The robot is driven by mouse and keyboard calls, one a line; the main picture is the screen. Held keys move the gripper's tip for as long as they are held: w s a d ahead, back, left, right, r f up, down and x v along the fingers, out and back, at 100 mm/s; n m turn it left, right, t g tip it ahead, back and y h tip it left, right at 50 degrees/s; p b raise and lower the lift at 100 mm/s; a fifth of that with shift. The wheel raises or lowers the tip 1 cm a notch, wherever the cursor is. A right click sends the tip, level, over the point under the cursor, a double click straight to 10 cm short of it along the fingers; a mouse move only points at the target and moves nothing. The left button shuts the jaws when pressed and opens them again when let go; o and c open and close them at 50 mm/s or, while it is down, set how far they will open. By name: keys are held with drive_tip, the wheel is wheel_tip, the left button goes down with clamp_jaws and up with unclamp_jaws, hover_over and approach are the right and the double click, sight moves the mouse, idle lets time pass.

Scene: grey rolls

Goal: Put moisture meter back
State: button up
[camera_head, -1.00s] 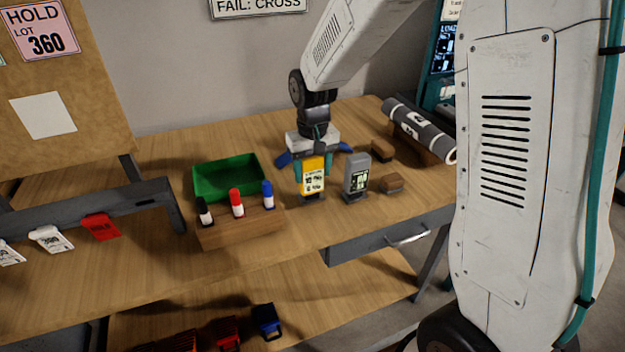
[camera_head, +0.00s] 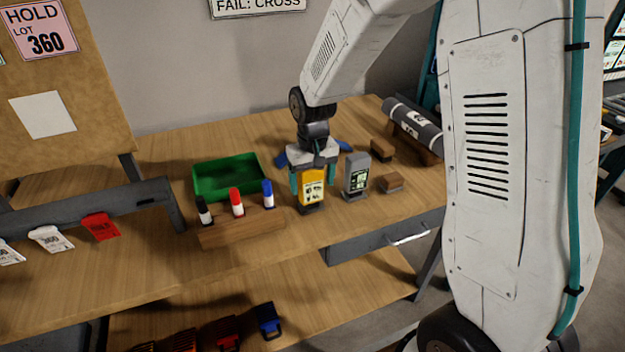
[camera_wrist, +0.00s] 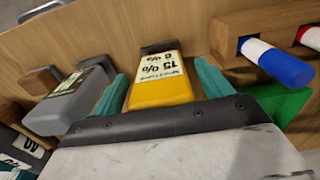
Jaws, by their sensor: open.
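A yellow meter (camera_head: 311,187) with a white display reading 15% stands upright on a dark foot on the wooden workbench, right of the marker block. I take it as the moisture meter. It also shows in the wrist view (camera_wrist: 160,92), between the two teal fingers. My gripper (camera_head: 312,182) is open, with one finger on each side of the yellow meter. In the wrist view, my gripper (camera_wrist: 162,80) has narrow gaps between its fingers and the meter. Whether the foot fully touches the bench is hard to tell.
A grey meter (camera_head: 356,175) stands close to the right. A marker block (camera_head: 240,231) with three markers and a green tray (camera_head: 226,162) are at left. A grey roll (camera_head: 412,125) lies back right. Bare bench lies in front.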

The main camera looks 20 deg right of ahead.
wheel_tip(320, 180, up, 12)
drive_tip(key=shift+r, duration=0.2)
drive_tip(key=s+d+r, duration=0.1)
drive_tip(key=s+r, duration=0.2)
drive_tip(key=s, duration=1.1)
drive_tip(key=s+d+r+t, duration=0.1)
drive_tip(key=s+r, duration=0.3)
drive_tip(key=s, duration=1.1)
drive_tip(key=shift+s+d, duration=0.15)
drive_tip(key=shift+d, duration=0.4)
